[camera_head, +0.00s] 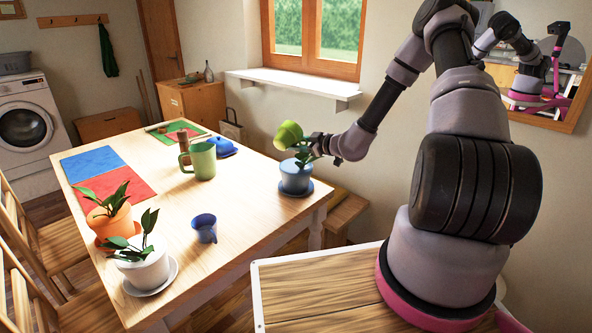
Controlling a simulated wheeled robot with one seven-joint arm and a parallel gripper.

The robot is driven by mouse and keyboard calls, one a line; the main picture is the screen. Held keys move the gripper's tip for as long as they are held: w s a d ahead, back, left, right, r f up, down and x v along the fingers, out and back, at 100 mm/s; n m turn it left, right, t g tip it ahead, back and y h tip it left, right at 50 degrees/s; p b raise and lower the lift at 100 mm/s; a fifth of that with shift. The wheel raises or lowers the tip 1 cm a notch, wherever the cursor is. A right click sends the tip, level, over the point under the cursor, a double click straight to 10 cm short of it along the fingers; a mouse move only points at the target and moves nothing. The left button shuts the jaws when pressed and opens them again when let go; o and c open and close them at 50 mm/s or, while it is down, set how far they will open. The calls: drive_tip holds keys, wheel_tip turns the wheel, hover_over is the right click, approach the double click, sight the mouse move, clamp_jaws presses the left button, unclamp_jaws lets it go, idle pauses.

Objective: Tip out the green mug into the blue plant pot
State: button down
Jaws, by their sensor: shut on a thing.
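The green mug (289,135), lime-green, is held by my gripper (309,142) above the table's far right corner. It is tilted well over, directly above the blue plant pot (296,179). My gripper is shut on it from the right. The pot is light blue, stands upright on a dark blue saucer (308,190) and holds a leafy plant, partly hidden by the mug and gripper. I cannot see into the mug or tell whether anything is falling from it.
A darker green jug (203,161) stands mid-table, with a blue lidded dish (221,147) behind it. A small blue mug (204,229) stands nearer. Orange (113,224) and white (146,269) plant pots stand at the left. The wall and windowsill (293,83) are behind my gripper.

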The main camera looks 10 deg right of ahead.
drive_tip(key=shift+r+m+g+y+p, duration=0.3)
drive_tip(key=shift+m+g+y+p, duration=0.15)
drive_tip(key=shift+m, duration=0.85)
idle(3.4)
